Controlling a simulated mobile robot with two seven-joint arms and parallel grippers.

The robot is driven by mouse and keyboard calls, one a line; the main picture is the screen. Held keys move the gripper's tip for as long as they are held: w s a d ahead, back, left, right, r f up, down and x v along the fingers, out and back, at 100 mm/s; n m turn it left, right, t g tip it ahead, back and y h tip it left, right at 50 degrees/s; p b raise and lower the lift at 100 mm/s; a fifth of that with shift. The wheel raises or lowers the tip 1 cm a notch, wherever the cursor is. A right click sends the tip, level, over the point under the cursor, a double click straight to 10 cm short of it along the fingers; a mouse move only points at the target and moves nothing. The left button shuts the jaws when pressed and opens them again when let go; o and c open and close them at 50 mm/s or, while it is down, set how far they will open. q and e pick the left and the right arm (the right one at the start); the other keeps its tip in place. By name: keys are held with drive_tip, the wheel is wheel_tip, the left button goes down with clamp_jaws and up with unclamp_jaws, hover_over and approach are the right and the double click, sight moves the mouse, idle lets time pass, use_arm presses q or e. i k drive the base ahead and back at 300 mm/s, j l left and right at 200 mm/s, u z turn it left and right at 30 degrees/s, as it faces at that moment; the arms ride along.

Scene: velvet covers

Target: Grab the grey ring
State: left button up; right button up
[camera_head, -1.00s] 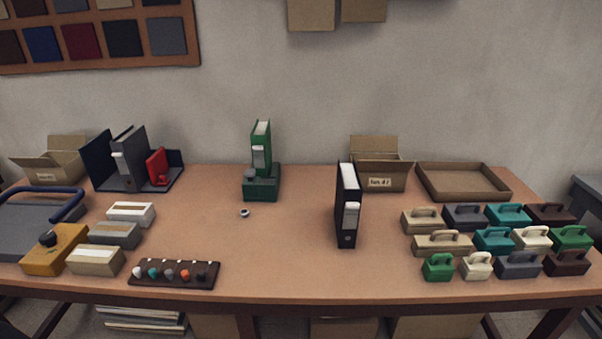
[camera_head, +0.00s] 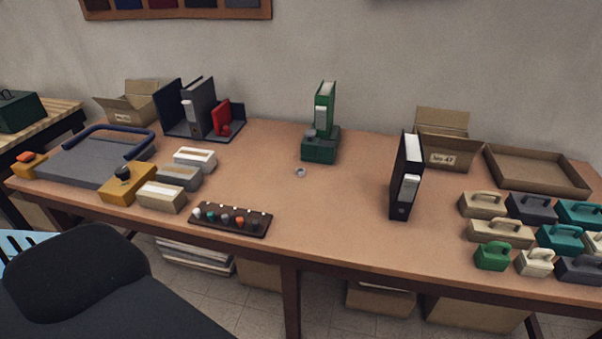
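A small grey ring-like object (camera_head: 300,172) lies alone on the tabletop, in front of the green stand that holds a green binder. It is too small to make out in detail. A dark rack (camera_head: 230,219) near the front edge holds a row of small round pieces in several colours, one of them grey; I cannot tell whether these are rings. Neither of my grippers shows in the head view.
A black binder (camera_head: 405,176) stands upright right of centre. Handled blocks (camera_head: 492,256) fill the right side. A grey board with a blue bar (camera_head: 104,156) lies at left. A dark chair (camera_head: 72,275) stands in front at left. The table's middle (camera_head: 330,205) is clear.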

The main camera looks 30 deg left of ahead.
sight(300, 172)
drive_tip(key=z, duration=0.25)
drive_tip(key=k+j+z, duration=0.15)
drive_tip(key=j+z, duration=0.25)
drive_tip(key=k+j+z, duration=0.15)
drive_tip(key=j+z, duration=0.2)
drive_tip(key=k+j+z, duration=0.35)
drive_tip(key=k+j, duration=1.3)
drive_tip(key=j+z, duration=0.05)
drive_tip(key=j, duration=0.1)
